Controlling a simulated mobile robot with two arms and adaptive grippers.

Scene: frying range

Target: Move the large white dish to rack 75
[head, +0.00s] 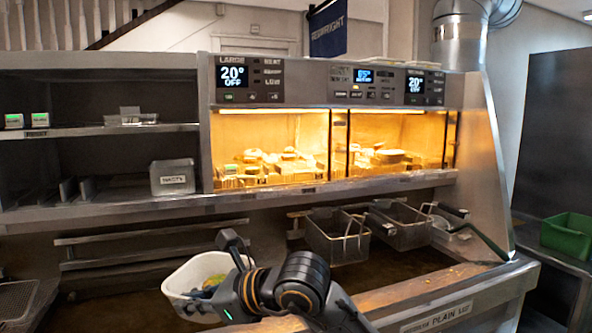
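The large white dish (183,277) is at the lower left of the head view, over the dark fryer basin and slightly tilted. Some blue and yellow contents show inside it. My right gripper (236,246) is at the dish's right rim, with one dark finger reaching up by the rim. The other finger is hidden behind the gripper body. It appears shut on the rim, as no support shows under the dish. My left gripper is not in view. I cannot read a rack label 75 anywhere.
Dark shelves (100,131) at left hold a labelled grey bin (172,178) and small boxes, with free room between. A lit warming cabinet (335,190) holds food. Fry baskets (337,238) hang right of my gripper. A green crate (567,236) stands far right.

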